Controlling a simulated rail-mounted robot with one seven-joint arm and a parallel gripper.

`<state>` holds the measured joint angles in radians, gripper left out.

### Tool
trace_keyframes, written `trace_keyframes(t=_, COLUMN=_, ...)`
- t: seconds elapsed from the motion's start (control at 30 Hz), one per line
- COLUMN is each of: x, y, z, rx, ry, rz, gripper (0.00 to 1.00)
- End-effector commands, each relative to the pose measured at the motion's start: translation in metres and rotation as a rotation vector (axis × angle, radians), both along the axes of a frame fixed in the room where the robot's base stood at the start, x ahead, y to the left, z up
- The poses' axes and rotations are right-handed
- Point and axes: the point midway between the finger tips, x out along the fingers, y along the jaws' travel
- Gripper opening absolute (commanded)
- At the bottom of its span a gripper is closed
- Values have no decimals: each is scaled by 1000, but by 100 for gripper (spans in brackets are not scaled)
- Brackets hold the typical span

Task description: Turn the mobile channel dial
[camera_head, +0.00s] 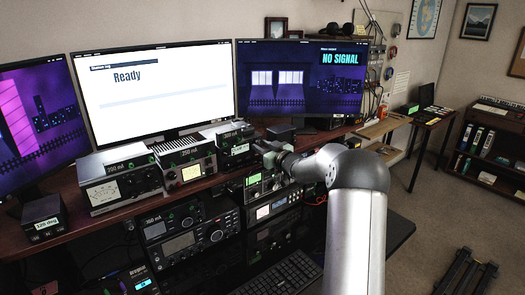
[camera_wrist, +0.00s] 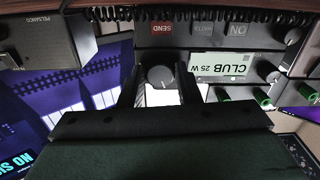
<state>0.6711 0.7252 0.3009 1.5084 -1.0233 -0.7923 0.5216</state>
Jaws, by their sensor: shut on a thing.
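My gripper is shut on the dial, one finger on each side. The fingertips and the dial are hidden there.
A red SEND button (camera_wrist: 162,29) and green knobs (camera_wrist: 263,98) are close to the fingers. Other radio units (camera_head: 120,180) stand along the shelf to the left. A keyboard (camera_head: 285,275) lies below. Monitors (camera_head: 155,92) stand behind; one reads "NO SIGNAL" (camera_head: 340,58).

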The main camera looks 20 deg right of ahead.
Motion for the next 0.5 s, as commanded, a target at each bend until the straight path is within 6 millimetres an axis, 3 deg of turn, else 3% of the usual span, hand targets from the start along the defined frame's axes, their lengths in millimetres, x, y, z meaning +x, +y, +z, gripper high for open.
trace_keyframes(t=0.5, x=0, y=0, z=-3, rx=-326, ry=-75, rz=0, gripper=7)
